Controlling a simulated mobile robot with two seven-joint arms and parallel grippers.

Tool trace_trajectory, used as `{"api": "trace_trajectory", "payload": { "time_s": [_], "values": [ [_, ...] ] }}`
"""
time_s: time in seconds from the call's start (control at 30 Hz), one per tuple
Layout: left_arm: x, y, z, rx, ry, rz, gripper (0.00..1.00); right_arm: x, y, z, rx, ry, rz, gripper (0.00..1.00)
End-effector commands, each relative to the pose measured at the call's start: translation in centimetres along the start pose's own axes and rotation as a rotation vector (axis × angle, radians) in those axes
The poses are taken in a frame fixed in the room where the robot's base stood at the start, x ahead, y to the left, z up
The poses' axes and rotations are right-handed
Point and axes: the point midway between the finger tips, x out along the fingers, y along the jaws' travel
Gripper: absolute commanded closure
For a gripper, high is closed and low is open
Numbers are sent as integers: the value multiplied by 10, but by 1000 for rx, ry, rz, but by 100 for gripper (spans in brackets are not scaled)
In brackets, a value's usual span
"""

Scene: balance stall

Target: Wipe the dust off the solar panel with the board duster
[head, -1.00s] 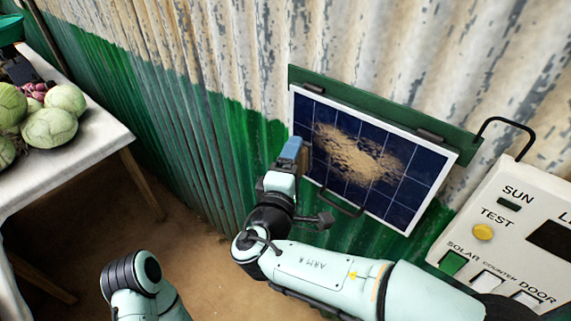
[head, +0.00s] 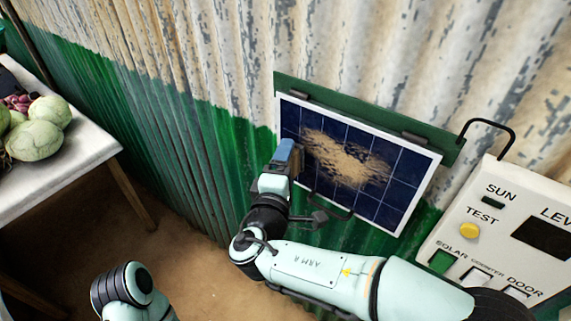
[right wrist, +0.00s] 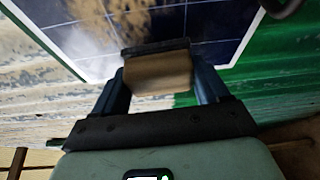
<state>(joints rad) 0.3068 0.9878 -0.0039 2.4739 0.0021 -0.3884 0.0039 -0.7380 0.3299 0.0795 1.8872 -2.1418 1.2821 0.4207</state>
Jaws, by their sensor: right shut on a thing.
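The solar panel (head: 395,188), dark blue with a white frame, hangs tilted on the wall. A tan patch of dust (head: 345,160) covers its upper middle; dust also shows in the right wrist view (right wrist: 92,35). My right gripper (head: 286,157) is at the panel's left edge, left of the dust. It is shut on the board duster (right wrist: 158,73), a wooden block with a dark pad facing the panel. I cannot tell if the pad touches the panel. In the head view the gripper hides most of the duster. My left gripper is out of view; only part of that arm shows.
A white control box (head: 490,225) with a yellow button stands right of the panel. A black handle (head: 330,208) sits at the panel's lower edge. A table (head: 75,165) with cabbages is at the left. Corrugated wall lies behind; the floor between is clear.

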Motion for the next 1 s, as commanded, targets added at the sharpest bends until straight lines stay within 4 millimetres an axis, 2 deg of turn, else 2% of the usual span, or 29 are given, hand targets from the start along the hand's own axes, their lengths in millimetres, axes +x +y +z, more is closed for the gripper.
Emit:
{"api": "trace_trajectory", "payload": {
  "time_s": [0.8,1.0],
  "values": [
    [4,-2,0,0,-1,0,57,16,0,7,0,-2,1,50],
    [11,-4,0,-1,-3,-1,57,12,-1,13,1,-2,1,50]
  ]
}}
